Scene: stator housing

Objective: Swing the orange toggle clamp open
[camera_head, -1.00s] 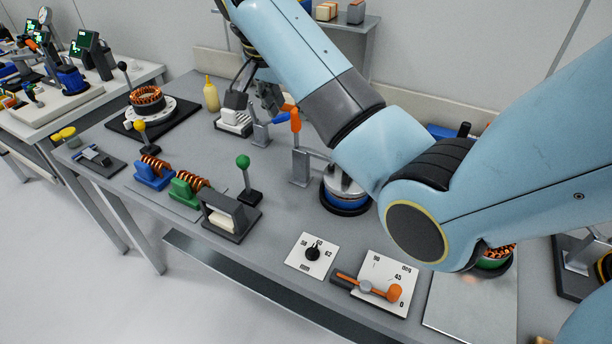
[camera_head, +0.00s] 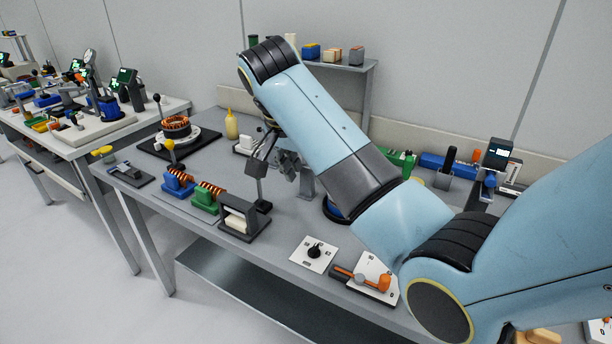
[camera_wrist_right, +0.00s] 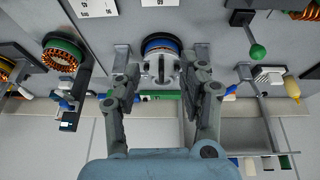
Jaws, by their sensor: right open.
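My right gripper (camera_head: 273,164) is open and empty, above the middle of the bench in the head view. In the right wrist view, its two fingers (camera_wrist_right: 163,88) stand wide apart, on either side of a round housing with a blue band (camera_wrist_right: 160,44) and a pale top. Grey posts (camera_wrist_right: 121,58) show near both fingers; whether the fingers touch them I cannot tell. In the head view, a grey post (camera_head: 307,184) and a sliver of the blue housing (camera_head: 334,212) show beside my right arm, which covers the rest.
Coils on blue (camera_head: 177,183) and green (camera_head: 206,200) blocks and a grey fixture (camera_head: 243,219) stand near the front edge. A knob plate (camera_head: 313,254) and an orange lever (camera_head: 383,283) lie to their right. A yellow bottle (camera_head: 231,125) stands behind.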

